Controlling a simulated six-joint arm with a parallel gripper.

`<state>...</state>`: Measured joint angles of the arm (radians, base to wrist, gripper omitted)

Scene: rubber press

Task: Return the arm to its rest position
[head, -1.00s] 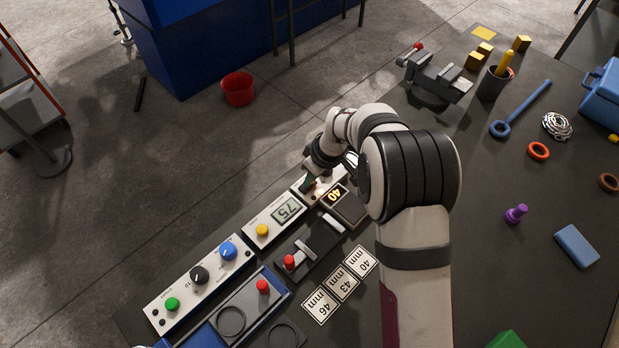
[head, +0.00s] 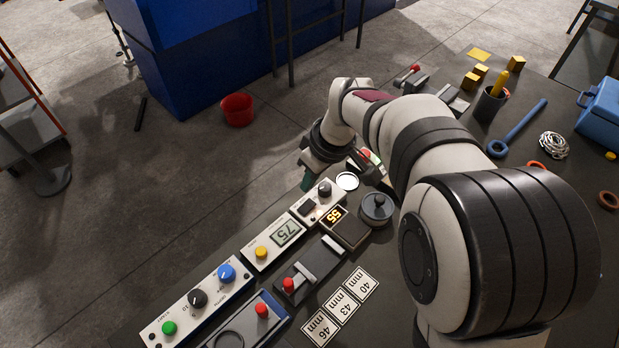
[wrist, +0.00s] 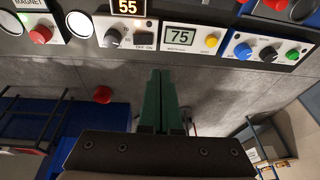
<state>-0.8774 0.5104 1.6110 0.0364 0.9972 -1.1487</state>
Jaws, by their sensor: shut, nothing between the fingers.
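My gripper (wrist: 160,75) shows in the wrist view with its two green fingers together and nothing between them. In the head view my gripper (head: 308,184) hangs past the bench's far-left edge, beyond the small panel with the black knob (head: 324,188), apart from it. My arm reaches across the right and middle of the head view and hides part of the bench. The small orange display (head: 335,215) reads 55. The panel display (head: 286,232) reads 75; it also shows in the wrist view (wrist: 180,38).
A control panel (head: 185,312) with green, black and blue knobs lies along the bench edge. A dark lidded pot (head: 376,207) stands by the orange display. Cards (head: 342,308) marked 40, 43 and 46 mm lie nearby. A blue rod (head: 524,125) and a dark cup (head: 489,105) are farther right.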

